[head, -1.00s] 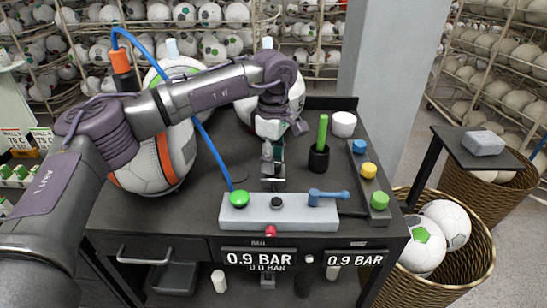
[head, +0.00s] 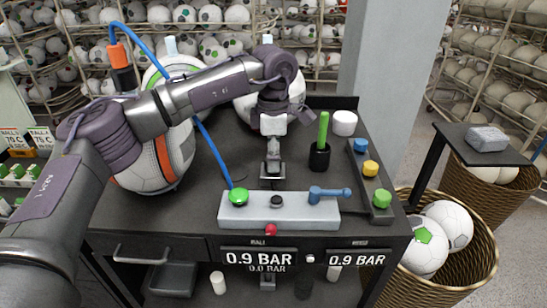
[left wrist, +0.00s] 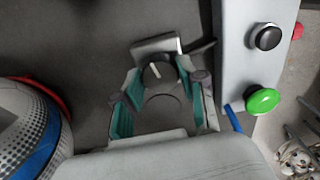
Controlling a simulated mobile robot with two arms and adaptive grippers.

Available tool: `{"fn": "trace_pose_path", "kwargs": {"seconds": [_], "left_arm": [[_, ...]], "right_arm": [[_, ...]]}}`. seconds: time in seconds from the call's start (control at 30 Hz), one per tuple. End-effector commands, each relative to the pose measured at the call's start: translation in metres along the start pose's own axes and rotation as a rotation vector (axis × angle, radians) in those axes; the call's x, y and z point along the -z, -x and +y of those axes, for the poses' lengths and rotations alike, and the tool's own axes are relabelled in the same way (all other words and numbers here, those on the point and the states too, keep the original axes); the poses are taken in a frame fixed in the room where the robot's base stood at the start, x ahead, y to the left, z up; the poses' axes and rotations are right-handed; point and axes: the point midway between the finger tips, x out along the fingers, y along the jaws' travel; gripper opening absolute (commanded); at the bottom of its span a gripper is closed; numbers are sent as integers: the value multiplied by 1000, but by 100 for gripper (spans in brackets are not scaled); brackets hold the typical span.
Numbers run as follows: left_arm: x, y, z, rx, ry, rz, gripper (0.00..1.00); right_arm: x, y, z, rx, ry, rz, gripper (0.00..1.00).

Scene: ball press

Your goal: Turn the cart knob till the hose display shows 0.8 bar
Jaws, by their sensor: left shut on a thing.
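My left gripper (head: 272,172) points down at the cart top behind the grey panel. In the left wrist view its teal-padded fingers (left wrist: 156,88) are shut on a dark round knob (left wrist: 158,71) with a white mark. The fingers hide the knob in the head view. The hose display (head: 357,260) on the cart front, at the right, reads 0.9 BAR. The ball display (head: 258,258) to its left also reads 0.9 BAR, with a dimmer 0.0 BAR below it. My right gripper is not in view.
The grey panel (head: 250,217) carries a green button (head: 238,196), a black button (head: 276,200) and a blue lever (head: 328,192). A black cup (head: 319,158) with a green stick stands right of the gripper. A blue hose (head: 213,148) runs at the left, beside a large ball (head: 150,165).

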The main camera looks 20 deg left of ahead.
Motion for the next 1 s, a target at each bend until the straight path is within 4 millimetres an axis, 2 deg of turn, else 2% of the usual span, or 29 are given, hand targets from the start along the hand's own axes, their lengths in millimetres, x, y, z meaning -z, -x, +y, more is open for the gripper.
{"fn": "trace_pose_path", "kwargs": {"seconds": [0.2,0.67,0.7,0.8,1.0], "left_arm": [[0,0,0,-1,61,1,6],[0,0,0,-1,74,0,6],[0,0,0,-1,73,0,47],[0,0,0,-1,73,0,64],[0,0,0,0,73,0,66]], "right_arm": [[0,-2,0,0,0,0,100],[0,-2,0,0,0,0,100],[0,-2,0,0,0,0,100],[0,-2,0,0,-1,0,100],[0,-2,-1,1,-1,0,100]]}}
